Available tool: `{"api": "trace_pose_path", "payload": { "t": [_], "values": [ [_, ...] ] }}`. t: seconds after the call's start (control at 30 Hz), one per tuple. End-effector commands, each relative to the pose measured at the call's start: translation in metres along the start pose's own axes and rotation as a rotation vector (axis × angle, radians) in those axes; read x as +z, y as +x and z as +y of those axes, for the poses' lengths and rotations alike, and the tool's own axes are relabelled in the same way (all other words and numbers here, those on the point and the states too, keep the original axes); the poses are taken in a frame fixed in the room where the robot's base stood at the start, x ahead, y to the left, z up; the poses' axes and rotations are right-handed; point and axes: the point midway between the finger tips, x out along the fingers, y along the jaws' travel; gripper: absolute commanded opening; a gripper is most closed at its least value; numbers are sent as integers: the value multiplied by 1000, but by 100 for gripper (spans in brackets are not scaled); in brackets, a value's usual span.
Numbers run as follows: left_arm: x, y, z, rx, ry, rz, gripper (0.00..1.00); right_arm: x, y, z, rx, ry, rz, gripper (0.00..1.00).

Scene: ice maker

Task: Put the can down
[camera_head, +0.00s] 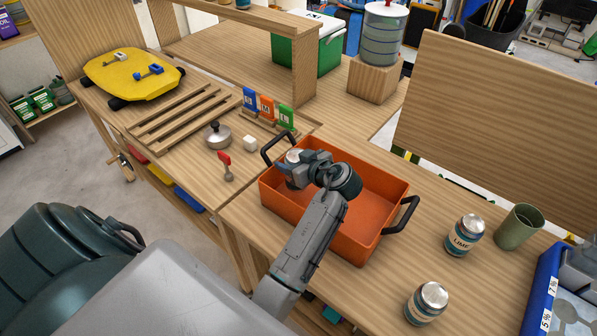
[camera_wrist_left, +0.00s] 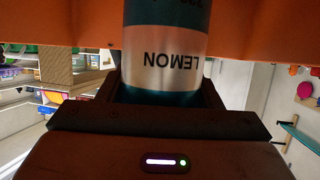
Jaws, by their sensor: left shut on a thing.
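A can labelled LEMON (camera_wrist_left: 165,55), with a white band and teal ends, is between the fingers of my left gripper (camera_wrist_left: 165,95) in the left wrist view. The gripper is shut on it. In the head view my left gripper (camera_head: 298,172) is at the far left part of the orange tub (camera_head: 365,246), and the can's silver top (camera_head: 292,156) shows just beyond it. The orange wall shows behind the can in the wrist view. The can's base is hidden, so I cannot tell whether it touches the tub floor. My right gripper is not in view.
A LIME can (camera_head: 464,236), another can (camera_head: 427,303) and a green cup (camera_head: 519,227) stand right of the tub. A blue bin (camera_head: 541,290) is at the far right.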

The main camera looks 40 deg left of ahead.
Motion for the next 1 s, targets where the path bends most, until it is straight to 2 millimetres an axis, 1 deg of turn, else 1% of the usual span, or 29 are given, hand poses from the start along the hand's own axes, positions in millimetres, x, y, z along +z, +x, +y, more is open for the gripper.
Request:
{"api": "trace_pose_path", "payload": {
  "t": [0.07, 0.3, 0.4, 0.6, 0.7, 0.73, 0.8, 0.83, 1.0],
  "values": [
    [5, 2, 0, -1, 1, 1, 25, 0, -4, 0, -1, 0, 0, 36],
    [33, 14, 0, 0, 1, 1, 25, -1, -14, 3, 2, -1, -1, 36],
    [37, 16, 0, 2, -1, 1, 25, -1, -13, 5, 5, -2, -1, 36],
    [37, 16, 0, 2, -2, 1, 25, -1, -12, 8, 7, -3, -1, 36],
    [40, 17, 0, 2, -2, 1, 25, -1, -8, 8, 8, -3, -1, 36],
    [40, 17, 0, 1, -1, 0, 63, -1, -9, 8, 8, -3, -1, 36],
    [40, 16, 0, 1, -1, 0, 77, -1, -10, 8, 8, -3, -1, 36],
    [40, 16, 0, 1, -1, 0, 81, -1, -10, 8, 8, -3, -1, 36],
    [40, 16, 0, 1, -1, 0, 81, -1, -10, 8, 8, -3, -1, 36]
  ]
}}
